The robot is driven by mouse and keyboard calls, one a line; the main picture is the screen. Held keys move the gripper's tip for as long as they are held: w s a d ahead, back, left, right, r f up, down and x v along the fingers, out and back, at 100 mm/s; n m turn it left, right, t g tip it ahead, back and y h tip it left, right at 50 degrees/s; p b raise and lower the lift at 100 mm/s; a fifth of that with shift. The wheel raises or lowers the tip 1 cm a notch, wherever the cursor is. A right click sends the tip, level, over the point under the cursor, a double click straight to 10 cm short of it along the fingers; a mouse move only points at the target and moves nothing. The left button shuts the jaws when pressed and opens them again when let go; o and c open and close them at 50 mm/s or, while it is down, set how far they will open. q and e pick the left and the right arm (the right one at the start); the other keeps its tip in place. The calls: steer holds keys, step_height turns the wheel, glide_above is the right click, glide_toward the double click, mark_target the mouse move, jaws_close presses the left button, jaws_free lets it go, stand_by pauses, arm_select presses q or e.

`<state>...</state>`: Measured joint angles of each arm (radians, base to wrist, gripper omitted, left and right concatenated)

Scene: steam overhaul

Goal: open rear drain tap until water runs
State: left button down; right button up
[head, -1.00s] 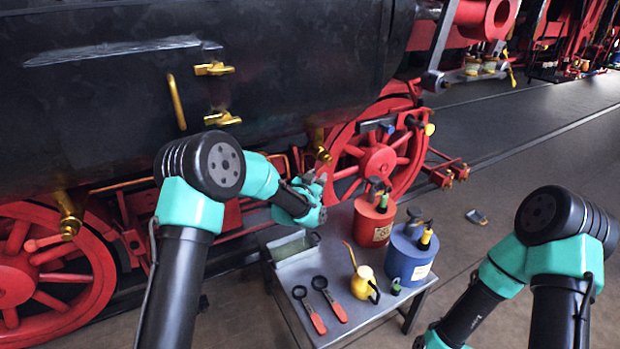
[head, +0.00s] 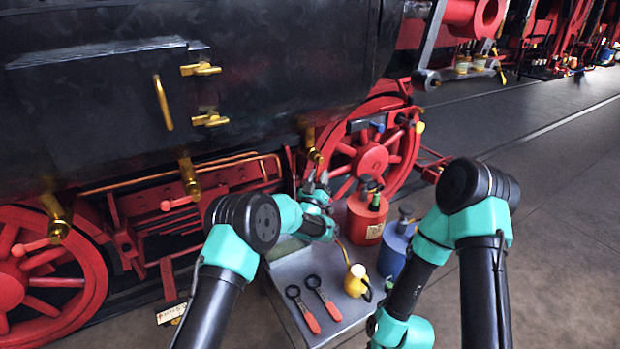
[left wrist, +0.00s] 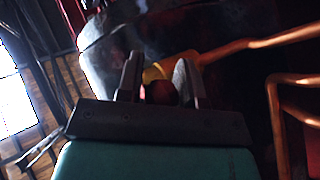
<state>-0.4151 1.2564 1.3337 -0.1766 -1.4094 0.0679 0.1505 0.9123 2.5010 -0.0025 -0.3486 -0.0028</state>
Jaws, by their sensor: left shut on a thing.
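Three brass taps hang under the dark cylinder in the head view: a left one (head: 58,222), a middle one (head: 188,180) and a right one (head: 314,150). The left and middle taps show red lever handles. My left gripper (head: 317,185) is just below the right tap, and that tap's handle is hidden by it. I see no running water. My right gripper is out of view; only its arm shows.
A grey metal cart (head: 284,270) below holds a red can (head: 367,217), a blue can (head: 392,250), a yellow oiler (head: 356,281) and two red-handled tools (head: 318,298). Red wheels (head: 372,160) stand close behind my left gripper. The floor at right is clear.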

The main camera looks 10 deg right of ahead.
arm_select(q)
steer(key=shift+w+d+r+n+t+y, duration=0.15)
steer(key=shift+n+t+y, duration=0.1)
steer(key=shift+n+t, duration=0.2)
steer(key=shift+w+n+t+y, duration=0.1)
steer(key=shift+n+t+y, duration=0.2)
steer(key=shift+n, duration=0.25)
steer(key=c, duration=0.9)
jaws_free()
steer(key=shift+c, duration=0.2)
steer(key=shift+o, duration=0.7)
steer(key=shift+d, duration=0.1)
steer(key=v, duration=1.7)
steer(key=shift+f, duration=0.25)
steer(key=shift+s, duration=0.1)
